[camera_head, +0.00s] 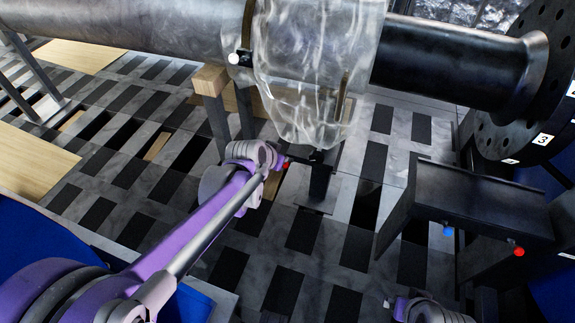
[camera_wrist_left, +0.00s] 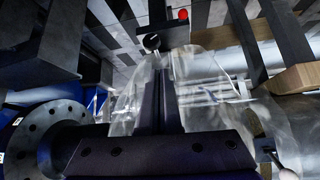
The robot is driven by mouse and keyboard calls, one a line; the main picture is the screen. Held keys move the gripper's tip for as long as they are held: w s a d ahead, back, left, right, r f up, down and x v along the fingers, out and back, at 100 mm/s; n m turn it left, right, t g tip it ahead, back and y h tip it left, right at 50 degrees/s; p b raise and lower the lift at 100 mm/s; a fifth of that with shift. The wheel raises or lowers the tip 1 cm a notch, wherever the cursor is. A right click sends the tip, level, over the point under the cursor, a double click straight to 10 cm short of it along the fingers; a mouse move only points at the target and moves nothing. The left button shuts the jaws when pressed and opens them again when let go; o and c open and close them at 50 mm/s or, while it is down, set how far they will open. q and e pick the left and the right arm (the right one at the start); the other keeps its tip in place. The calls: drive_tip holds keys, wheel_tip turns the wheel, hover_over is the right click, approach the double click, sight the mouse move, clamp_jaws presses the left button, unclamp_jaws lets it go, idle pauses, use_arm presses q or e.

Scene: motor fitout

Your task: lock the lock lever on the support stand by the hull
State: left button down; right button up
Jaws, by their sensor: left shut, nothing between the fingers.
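A dark support stand (camera_head: 320,188) rises from a floor plate below the plastic-wrapped section of the big pipe. A small dark ball-ended lever (camera_head: 316,156) shows at its top. In the left wrist view, a ball-ended lever (camera_wrist_left: 152,42) lies just beyond my fingertips, with a red knob (camera_wrist_left: 183,14) behind it. I cannot tell whether the lever is locked. My right gripper's fingers are out of view.
Clear plastic (camera_head: 310,85) hangs low over the stand. A grey pipe (camera_head: 130,25) runs left; a black pipe (camera_head: 455,65) runs right to a numbered flange (camera_head: 525,95). A wood-topped trestle (camera_head: 210,80) stands left of the plastic.

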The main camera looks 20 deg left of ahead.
use_arm(q)
drive_tip(key=w+a+f+t+b, duration=0.1)
drive_tip(key=w+a+f+b, duration=0.1)
drive_tip(key=w+f, duration=0.5)
drive_tip(key=w+a+f+t+b, duration=0.1)
drive_tip(key=w+a+f+b, duration=0.1)
drive_tip(key=w+f+b, duration=0.2)
drive_tip(key=w+f, duration=0.3)
drive_tip(key=f, duration=0.2)
drive_tip(key=shift+w+a+f+m+b, duration=0.15)
drive_tip(key=shift+w+a+m+b, duration=0.15)
drive_tip(key=shift+w+m, duration=0.1)
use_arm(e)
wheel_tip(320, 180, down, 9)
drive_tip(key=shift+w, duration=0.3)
